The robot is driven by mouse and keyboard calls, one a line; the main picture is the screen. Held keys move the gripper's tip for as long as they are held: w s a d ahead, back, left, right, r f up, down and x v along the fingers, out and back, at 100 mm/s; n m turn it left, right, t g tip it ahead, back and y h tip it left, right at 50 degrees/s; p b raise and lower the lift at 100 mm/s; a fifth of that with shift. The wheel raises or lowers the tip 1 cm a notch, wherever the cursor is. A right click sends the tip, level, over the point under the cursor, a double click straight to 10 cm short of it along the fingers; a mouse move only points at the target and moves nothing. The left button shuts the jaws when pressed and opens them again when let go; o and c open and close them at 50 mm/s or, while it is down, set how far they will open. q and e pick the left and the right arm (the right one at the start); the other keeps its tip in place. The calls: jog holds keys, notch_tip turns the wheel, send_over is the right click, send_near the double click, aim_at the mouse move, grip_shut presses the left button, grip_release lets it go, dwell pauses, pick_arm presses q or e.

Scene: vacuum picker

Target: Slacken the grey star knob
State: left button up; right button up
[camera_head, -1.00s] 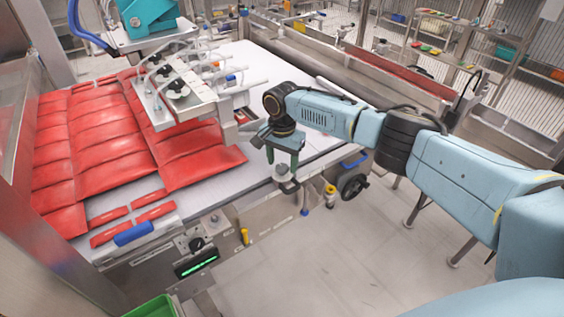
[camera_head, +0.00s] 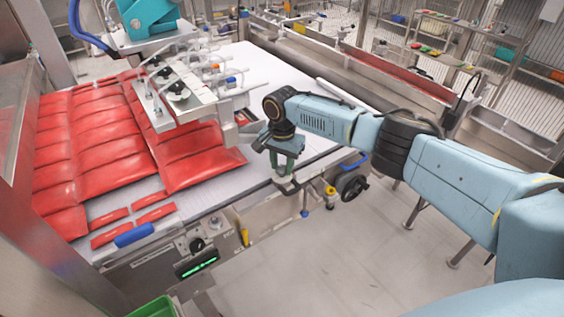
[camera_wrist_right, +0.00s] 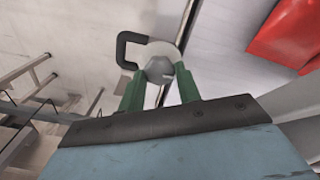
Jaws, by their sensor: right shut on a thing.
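The grey star knob (camera_wrist_right: 159,69) sits between the two green fingers of my right gripper (camera_wrist_right: 161,80) in the right wrist view. The fingers are shut on it from both sides and cover parts of its edge. A pale round part with a black loop-shaped handle (camera_wrist_right: 128,50) shows just beyond the knob. In the head view my right gripper (camera_head: 285,172) points down at the near edge of the machine, and its fingers largely hide the knob there. My left gripper is not in view.
Red pouches (camera_head: 95,150) cover the left of the white belt (camera_head: 310,155). A suction picker bar (camera_head: 185,95) hangs over them, left of my right arm. A black handwheel (camera_head: 353,188) and a yellow knob (camera_head: 330,191) are right of the gripper. The floor in front is clear.

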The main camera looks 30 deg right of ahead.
jog(key=shift+r+n+p, duration=0.15)
jog(key=shift+n+p, duration=0.65)
jog(key=shift+p, duration=0.4)
jog(key=shift+n+p, duration=0.65)
jog(key=shift+n, duration=0.15)
jog(key=n, duration=0.4)
jog(key=shift+n+p, duration=0.3)
jog(key=shift+p, duration=0.05)
jog(key=n, duration=0.3)
jog(key=shift+n, duration=0.3)
jog(key=n, duration=0.4)
jog(key=shift+n, duration=0.3)
jog(key=n, duration=0.3)
jog(key=shift+n, duration=2.3)
